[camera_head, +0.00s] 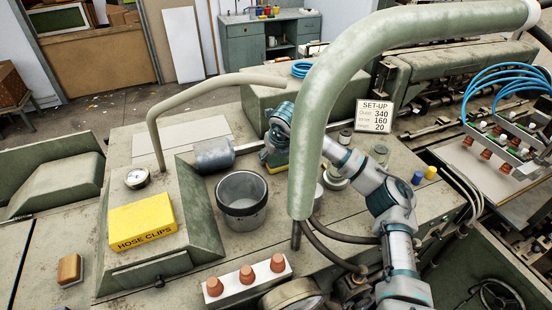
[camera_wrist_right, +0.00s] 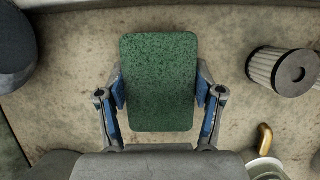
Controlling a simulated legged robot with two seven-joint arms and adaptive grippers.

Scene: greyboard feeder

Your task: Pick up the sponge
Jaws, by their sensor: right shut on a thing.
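The sponge (camera_head: 279,168) is a small block with a green top and a yellow lower part. It is at the back middle of the machine bench, partly behind my right gripper (camera_head: 271,152) in the head view. In the right wrist view its green rough face (camera_wrist_right: 158,80) fills the space between the blue-padded fingers. My right gripper (camera_wrist_right: 160,92) is shut on the sponge, one finger against each side. I cannot tell whether the sponge touches the surface below. My left gripper is not in view.
A thick green pipe (camera_head: 311,130) arches in front of my right arm. A grey pot (camera_head: 242,218), a metal cylinder (camera_head: 213,154) and a yellow hose clips box (camera_head: 142,222) stand to the left. A pleated filter (camera_wrist_right: 283,70) lies right of the sponge.

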